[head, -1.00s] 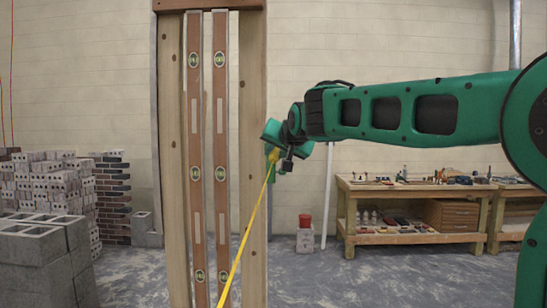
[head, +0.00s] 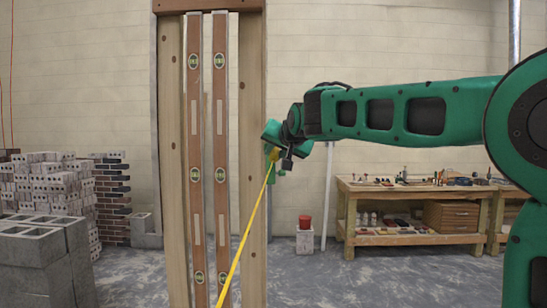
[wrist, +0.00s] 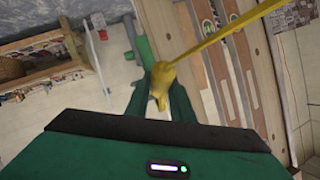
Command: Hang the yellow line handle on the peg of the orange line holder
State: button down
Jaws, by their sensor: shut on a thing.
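My gripper (head: 277,163) is shut on the yellow line handle (wrist: 161,82), which sits between the two green fingers in the wrist view. In the head view the handle is a small yellow piece (head: 273,154) at the fingers. A taut yellow line (head: 245,237) runs from it down and to the left, past the front of the wooden post, out of the bottom of the picture. I cannot make out the orange line holder or its peg in either view.
Two long brown spirit levels (head: 220,130) hang between wooden posts (head: 252,120). Grey blocks (head: 38,262) and a brick stack (head: 50,185) stand at the left. A wooden workbench (head: 415,190) stands at the back right, with a red-topped bucket (head: 305,240) beside it. Floor between is clear.

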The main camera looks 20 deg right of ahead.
jog(key=shift+d, duration=0.15)
jog(key=s+d, duration=0.2)
jog(key=d, duration=0.6)
jog(key=shift+s, duration=0.3)
dwell(1.3)
jog(key=shift+a, duration=0.1)
dwell(0.4)
jog(key=w+f, duration=0.3)
jog(key=f, duration=0.7)
jog(key=w+f, duration=0.4)
jog(key=f, duration=0.5)
notch_tip(320, 180, down, 22)
jog(key=s+a, duration=0.2)
jog(key=shift+s, duration=0.2)
